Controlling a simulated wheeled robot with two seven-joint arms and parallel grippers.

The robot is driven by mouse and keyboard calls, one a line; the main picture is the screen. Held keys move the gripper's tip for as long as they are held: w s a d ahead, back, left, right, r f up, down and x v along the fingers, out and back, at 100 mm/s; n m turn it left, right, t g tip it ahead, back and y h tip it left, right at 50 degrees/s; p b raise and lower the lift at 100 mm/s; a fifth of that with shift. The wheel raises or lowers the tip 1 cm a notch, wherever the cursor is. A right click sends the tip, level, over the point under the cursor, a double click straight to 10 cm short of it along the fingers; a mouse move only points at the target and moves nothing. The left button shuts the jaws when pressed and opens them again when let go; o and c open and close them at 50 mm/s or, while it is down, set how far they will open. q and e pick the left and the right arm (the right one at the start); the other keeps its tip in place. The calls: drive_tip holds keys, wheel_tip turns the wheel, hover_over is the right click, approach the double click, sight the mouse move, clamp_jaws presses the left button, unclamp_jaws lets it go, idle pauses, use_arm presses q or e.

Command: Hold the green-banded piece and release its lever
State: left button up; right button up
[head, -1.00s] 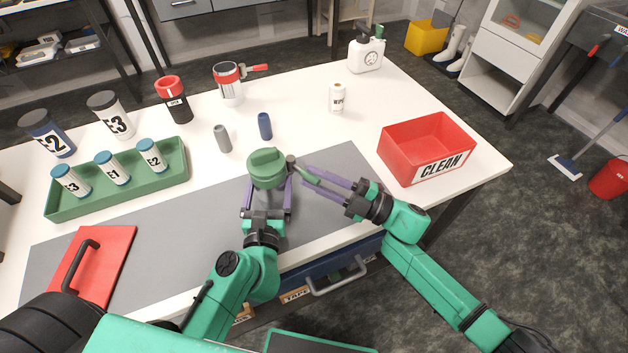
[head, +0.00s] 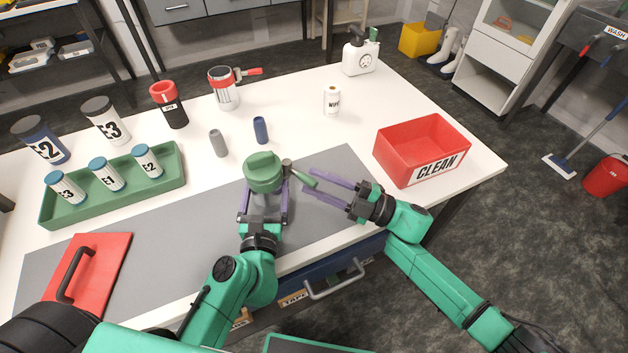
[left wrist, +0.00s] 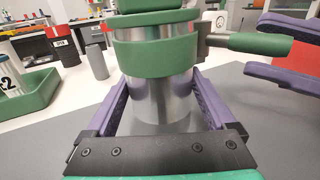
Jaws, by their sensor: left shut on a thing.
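The green-banded piece (head: 264,173) is a silver cylinder with a green top and green band, upright above the grey mat. It also shows large in the left wrist view (left wrist: 155,58). My left gripper (head: 263,205) is shut around its lower silver body, one purple finger on each side. The lever (head: 303,180) has a green handle and sticks out sideways from the piece; in the left wrist view (left wrist: 258,43) it lies nearly level. My right gripper (head: 308,181) is open, its purple fingertips on either side of the lever's outer end, with gaps visible.
A green rack (head: 163,187) with several blue-capped containers stands left. A red CLEAN bin (head: 408,171) stands right. A grey cylinder (head: 218,144) and a blue cylinder (head: 261,131) stand behind the piece. A red lid with a black handle (head: 108,262) lies front left.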

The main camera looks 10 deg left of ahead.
drive_tip(key=v, duration=0.6)
drive_tip(key=shift+d, duration=0.25)
drive_tip(key=shift+s, duration=0.25)
drive_tip(key=c, duration=0.6)
drive_tip(key=s+n, duration=0.1)
drive_tip(key=s, duration=0.1)
drive_tip(key=s+r+n+h, duration=0.1)
drive_tip(key=s, duration=0.1)
drive_tip(key=s+r+n, duration=0.1)
drive_tip(key=s, duration=0.1)
drive_tip(key=shift+d+r+n+h, duration=0.2)
drive_tip(key=shift+d+n+h, duration=0.1)
drive_tip(key=shift+n, duration=0.1)
clamp_jaws()
drive_tip(key=w+a, duration=0.2)
drive_tip(key=a, duration=0.8)
drive_tip(key=shift+w+d, duration=0.5)
drive_tip(key=shift+w, duration=0.25)
drive_tip(key=shift+w+d, duration=0.45)
drive_tip(key=shift+w, duration=0.25)
